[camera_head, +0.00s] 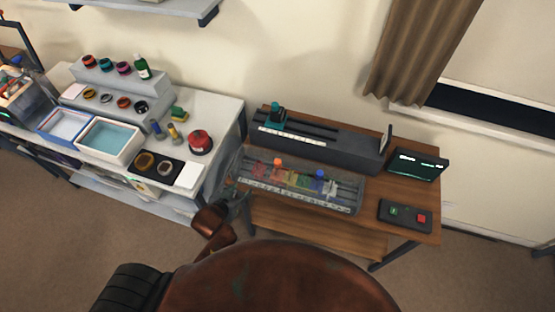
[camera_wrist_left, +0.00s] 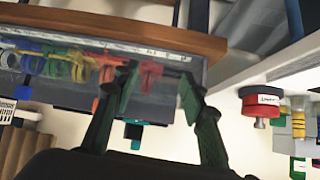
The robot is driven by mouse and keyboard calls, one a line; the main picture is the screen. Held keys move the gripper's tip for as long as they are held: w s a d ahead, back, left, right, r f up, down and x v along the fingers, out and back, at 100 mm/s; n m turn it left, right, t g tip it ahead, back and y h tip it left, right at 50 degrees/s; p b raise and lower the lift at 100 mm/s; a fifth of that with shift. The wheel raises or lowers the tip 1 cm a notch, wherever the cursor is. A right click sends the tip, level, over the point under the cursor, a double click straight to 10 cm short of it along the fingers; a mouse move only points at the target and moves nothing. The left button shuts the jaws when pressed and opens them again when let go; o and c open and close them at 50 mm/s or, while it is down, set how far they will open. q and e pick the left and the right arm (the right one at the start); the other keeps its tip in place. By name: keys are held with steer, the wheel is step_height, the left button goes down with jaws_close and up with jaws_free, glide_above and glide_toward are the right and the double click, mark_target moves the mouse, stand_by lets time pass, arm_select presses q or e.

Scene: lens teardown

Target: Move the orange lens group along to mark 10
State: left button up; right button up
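The orange lens group (camera_head: 278,164) stands in a clear trough on the wooden table, near its left end, with an orange knob on top. A numbered scale (camera_head: 290,196) runs along the trough's front; its numbers are too small to read. My left gripper (camera_head: 236,186) is at the trough's left end, dark and partly blurred into it. In the left wrist view, my left gripper (camera_wrist_left: 158,85) has its two fingers apart with nothing clearly held. The orange lens group (camera_wrist_left: 106,72) appears left of the fingers there, with a redder one (camera_wrist_left: 150,75) behind the gap. My right gripper is not in view.
Yellow, green and blue lens groups (camera_head: 320,176) stand farther right in the trough. Behind is a dark long bench device (camera_head: 340,145); a screen (camera_head: 417,164) and a button box (camera_head: 405,215) are at right. A white bench with trays and a red-topped jar (camera_head: 200,141) is at left.

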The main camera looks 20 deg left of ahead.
mark_target(276, 162)
arm_select(q)
steer(key=w+d+r+t+h, duration=0.1)
steer(key=w+d+r, duration=0.1)
steer(key=w+d+r+m+t+h, duration=0.1)
steer(key=w+d+r, duration=0.1)
steer(key=w+d, duration=0.1)
steer(key=w+d+r+m+t+h, duration=0.1)
steer(key=w+d+r, duration=0.1)
steer(key=d, duration=0.1)
steer(key=shift+w+d+r, duration=0.25)
steer(key=shift+w, duration=0.05)
steer(key=x, duration=0.7)
steer(key=shift+w+d+b, duration=0.25)
steer(key=shift+w+b, duration=0.05)
steer(key=shift+w, duration=0.05)
jaws_close()
steer(key=shift+a, duration=0.1)
